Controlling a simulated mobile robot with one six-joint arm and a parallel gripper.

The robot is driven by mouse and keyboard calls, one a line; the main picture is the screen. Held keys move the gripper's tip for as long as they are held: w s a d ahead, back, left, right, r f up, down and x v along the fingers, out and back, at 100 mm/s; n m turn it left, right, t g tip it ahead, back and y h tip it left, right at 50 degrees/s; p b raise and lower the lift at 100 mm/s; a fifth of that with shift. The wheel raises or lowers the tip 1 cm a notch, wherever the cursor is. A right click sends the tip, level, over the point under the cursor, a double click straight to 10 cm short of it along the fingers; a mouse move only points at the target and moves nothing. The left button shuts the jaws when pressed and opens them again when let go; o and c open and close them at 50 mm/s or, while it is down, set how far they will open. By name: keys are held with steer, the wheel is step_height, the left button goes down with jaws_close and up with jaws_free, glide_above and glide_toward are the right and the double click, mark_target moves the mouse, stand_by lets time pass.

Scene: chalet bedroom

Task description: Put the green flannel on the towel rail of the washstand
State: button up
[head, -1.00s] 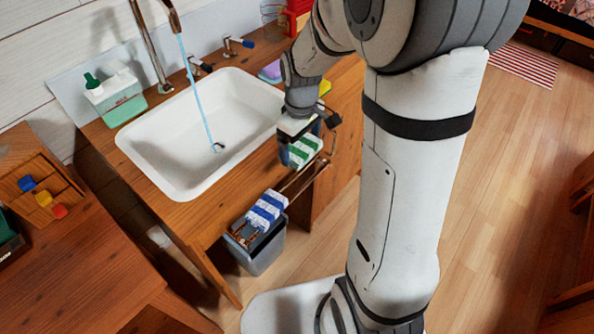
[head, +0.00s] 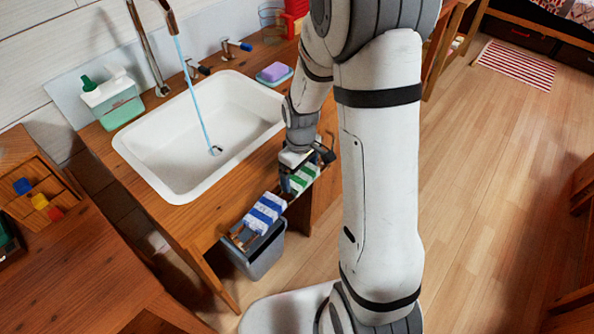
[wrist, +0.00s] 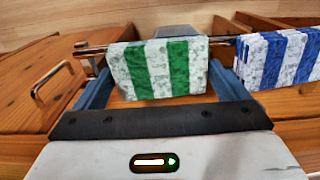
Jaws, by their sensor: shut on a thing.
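The green flannel (head: 304,177), white with green stripes, is at the towel rail on the washstand's front, right of the blue-striped flannel (head: 264,213). In the wrist view the green flannel (wrist: 160,68) hangs down with its top edge level with the towel rail (wrist: 118,49), which shows on both sides of it. My gripper (head: 301,172) is shut on the green flannel, with a finger at each side edge. The wrist view also shows my gripper (wrist: 160,78) around it. Whether the cloth rests on the rail is hidden.
The blue flannel (wrist: 277,58) hangs close to my right finger in the wrist view. A grey bin (head: 257,252) stands under the rail. The basin (head: 190,140) has running water. Purple soap (head: 274,72) lies behind it. The floor to the right is mostly clear.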

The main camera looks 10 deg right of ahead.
mark_target(300, 173)
steer(key=shift+f, duration=0.2)
steer(key=o, duration=0.6)
steer(key=shift+r, duration=0.1)
step_height(300, 173, up, 11)
steer(key=p, duration=0.1)
steer(key=s+r+m, duration=0.2)
steer(key=s+r, duration=0.1)
steer(key=s, duration=0.2)
steer(key=s+r+m+t, duration=0.1)
steer(key=s+r+m, duration=0.1)
steer(key=s, duration=0.3)
steer(key=s+r+m+t, duration=0.1)
steer(key=s+r+m, duration=0.2)
steer(key=s+r, duration=0.1)
steer(key=shift+s+d+r, duration=0.35)
steer(key=shift+s+d, duration=0.05)
steer(key=shift+s, duration=0.25)
